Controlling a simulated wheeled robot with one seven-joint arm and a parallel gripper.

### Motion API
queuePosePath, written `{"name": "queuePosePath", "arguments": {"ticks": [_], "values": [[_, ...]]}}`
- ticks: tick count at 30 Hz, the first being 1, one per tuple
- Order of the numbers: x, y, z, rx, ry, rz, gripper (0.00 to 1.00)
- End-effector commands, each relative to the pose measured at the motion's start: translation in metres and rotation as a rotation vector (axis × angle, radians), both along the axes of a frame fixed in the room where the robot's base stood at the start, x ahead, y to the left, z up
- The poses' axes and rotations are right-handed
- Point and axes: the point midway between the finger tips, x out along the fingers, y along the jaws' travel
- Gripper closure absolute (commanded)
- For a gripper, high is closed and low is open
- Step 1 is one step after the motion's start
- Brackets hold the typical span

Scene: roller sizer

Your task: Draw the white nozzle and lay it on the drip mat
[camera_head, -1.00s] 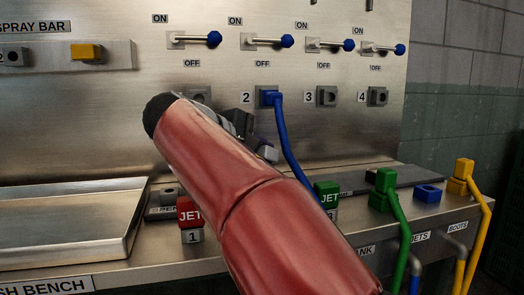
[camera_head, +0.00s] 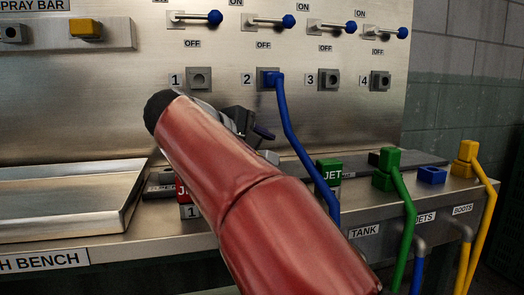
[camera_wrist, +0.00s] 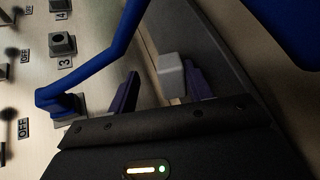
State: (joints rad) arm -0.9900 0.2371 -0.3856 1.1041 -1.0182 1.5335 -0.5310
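A small whitish block, which looks like the white nozzle (camera_wrist: 169,76), shows between my fingers in the wrist view. It lies close to the right finger, with a gap to the left one. My gripper (camera_wrist: 161,70) is open around it, not closed on it. In the head view my red-sleeved arm hides most of the gripper; one dark finger (camera_head: 263,133) shows, with a pale piece (camera_head: 269,157) just below it. A dark grey flat strip (camera_head: 408,159) runs along the back of the bench; I cannot tell whether it is the drip mat.
A blue hose (camera_head: 294,135) hangs from outlet 2 close to my gripper. A green JET block (camera_head: 328,171), a green connector (camera_head: 386,172), a blue block (camera_head: 431,176) and a yellow connector (camera_head: 466,152) stand to the right. A metal tray (camera_head: 70,205) is at left.

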Motion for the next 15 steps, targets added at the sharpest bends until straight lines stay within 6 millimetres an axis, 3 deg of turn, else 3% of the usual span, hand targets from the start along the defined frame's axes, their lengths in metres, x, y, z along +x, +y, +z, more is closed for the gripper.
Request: {"name": "queuePosePath", "arguments": {"ticks": [7,15], "values": [[-0.004,0.005,0.004,0.0,0.0,0.001,0.5],[-0.033,0.034,0.023,0.0,0.0,0.002,0.5]]}}
